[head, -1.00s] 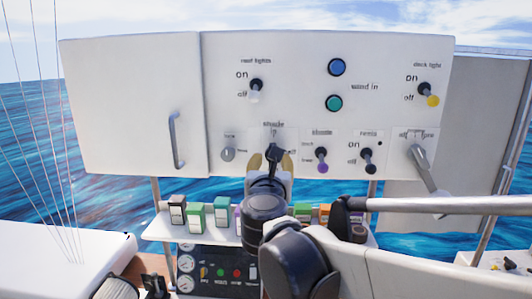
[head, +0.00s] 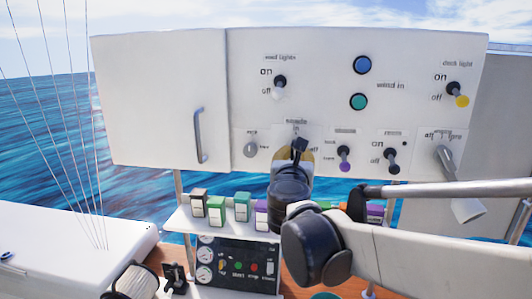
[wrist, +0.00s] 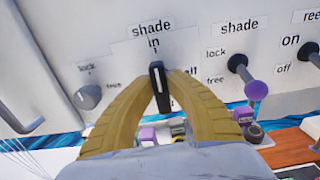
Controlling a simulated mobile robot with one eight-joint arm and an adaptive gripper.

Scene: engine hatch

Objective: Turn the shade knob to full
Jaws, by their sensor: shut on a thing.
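The shade knob (wrist: 157,78) is black with a white line and sits under the labels "shade" and "in" in the wrist view. Its white line points roughly up toward "in". Part of a label ending in "ll" shows to its right. My gripper (wrist: 160,92) has two curved tan fingers, one on each side of the knob, closed on it. In the head view the black knob (head: 299,146) shows at the lower middle of the white panel (head: 190,70), with my gripper (head: 300,160) over it, hiding part of its labels.
Left of the shade knob is a grey lock knob (wrist: 88,97); right is a purple-tipped lock/free lever (wrist: 252,88). A black on/off lever (head: 391,158) and a grey handle (head: 447,163) stand further right. Several small boxes (head: 242,207) sit on a shelf below.

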